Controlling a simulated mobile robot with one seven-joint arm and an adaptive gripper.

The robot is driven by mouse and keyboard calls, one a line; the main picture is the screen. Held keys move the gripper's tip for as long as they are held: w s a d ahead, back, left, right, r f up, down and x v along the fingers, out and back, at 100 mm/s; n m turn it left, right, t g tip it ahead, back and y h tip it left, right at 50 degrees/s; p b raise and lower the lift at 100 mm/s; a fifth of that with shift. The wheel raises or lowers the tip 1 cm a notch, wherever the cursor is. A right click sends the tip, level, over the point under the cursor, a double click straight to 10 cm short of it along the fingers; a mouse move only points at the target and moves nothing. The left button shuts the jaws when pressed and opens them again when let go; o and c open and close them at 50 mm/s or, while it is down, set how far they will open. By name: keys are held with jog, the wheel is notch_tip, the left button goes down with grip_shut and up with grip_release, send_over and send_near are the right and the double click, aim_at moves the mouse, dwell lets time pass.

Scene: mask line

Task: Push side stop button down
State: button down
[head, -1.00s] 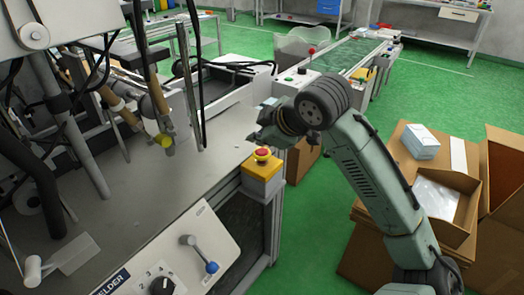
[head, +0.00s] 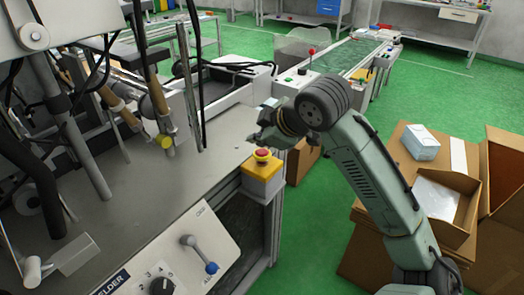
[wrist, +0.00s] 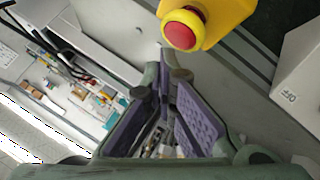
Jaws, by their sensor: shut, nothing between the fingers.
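The side stop button is a red mushroom cap (head: 262,153) with a yellow ring on a yellow box (head: 262,170), at the right corner of the grey machine table. In the wrist view the red cap (wrist: 183,29) is near the top edge, right of centre, on its yellow housing (wrist: 225,18). My gripper (head: 254,138) is just above and slightly behind the button in the head view. In the wrist view its fingers (wrist: 165,70) are together with nothing held, and the tips lie below the cap in the picture. I see no clear contact with the cap.
A grey machine (head: 70,90) with hoses and cables stands at the left. A control panel (head: 175,255) with a blue-tipped lever is in front. Cardboard boxes (head: 465,225) are to the right. A green conveyor (head: 345,55) lies behind. Green floor is open further back.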

aim_at(260, 153)
jog(key=shift+f, duration=0.4)
jog(key=shift+f+b, duration=0.4)
jog(key=shift+b, duration=0.2)
jog(key=shift+r, duration=0.1)
dwell(0.4)
jog(key=shift+r+p, duration=0.7)
jog(key=shift+r, duration=0.1)
notch_tip(260, 153, up, 5)
jog(key=p, duration=0.4)
